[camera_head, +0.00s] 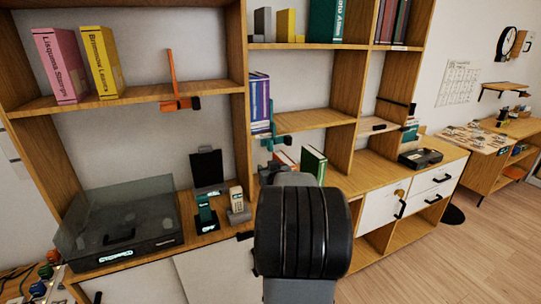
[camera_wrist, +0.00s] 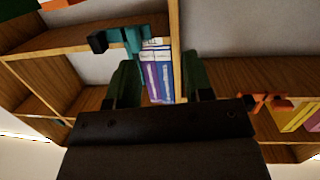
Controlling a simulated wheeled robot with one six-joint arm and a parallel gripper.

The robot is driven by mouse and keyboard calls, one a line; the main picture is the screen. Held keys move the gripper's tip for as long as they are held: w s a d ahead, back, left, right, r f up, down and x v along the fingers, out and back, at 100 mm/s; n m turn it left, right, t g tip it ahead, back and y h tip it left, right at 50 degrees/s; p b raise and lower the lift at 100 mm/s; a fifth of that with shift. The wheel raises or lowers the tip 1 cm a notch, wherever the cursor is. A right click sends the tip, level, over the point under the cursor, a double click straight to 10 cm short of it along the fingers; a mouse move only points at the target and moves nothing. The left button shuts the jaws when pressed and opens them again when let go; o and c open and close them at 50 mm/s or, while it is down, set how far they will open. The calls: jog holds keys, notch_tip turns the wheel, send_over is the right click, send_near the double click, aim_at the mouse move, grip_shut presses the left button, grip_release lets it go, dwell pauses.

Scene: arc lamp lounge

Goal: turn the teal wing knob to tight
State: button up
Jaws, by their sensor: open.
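A teal clamp-like fitting (camera_head: 277,128) is on the front edge of the middle shelf, beside the purple books. It also shows in the wrist view (camera_wrist: 122,38), where the picture is upside down, with a black block at its left end. I cannot make out the wing shape or whether it is loose or tight. My gripper (camera_wrist: 162,76) is open, its two dark green fingers apart and no object gripped. The purple and white books (camera_wrist: 159,75) show beyond the gap. The teal fitting appears above the left finger in that view. In the head view my dark wrist hides the gripper.
A similar orange fitting (camera_head: 173,84) is on the upper left shelf edge. Below stand a record player (camera_head: 118,222), a teal phone-like device (camera_head: 206,214), a grey handset (camera_head: 237,205) and a green book (camera_head: 313,165). Open floor (camera_head: 450,265) lies at right.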

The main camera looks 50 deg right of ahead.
jog(key=t, duration=0.2)
send_near(271, 151)
jog(key=s, duration=0.3)
jog(key=shift+n+y, duration=0.3)
jog(key=shift+y, duration=0.1)
jog(key=p+x, duration=0.1)
jog(key=x, duration=1.2)
jog(key=shift+w+a+p, duration=0.2)
jog(key=shift+w+p, duration=0.05)
jog(key=shift+p, duration=0.15)
jog(key=shift+c, duration=0.4)
jog(key=c, duration=0.7)
jog(key=shift+a, duration=0.15)
grip_shut()
jog(key=shift+f, duration=0.1)
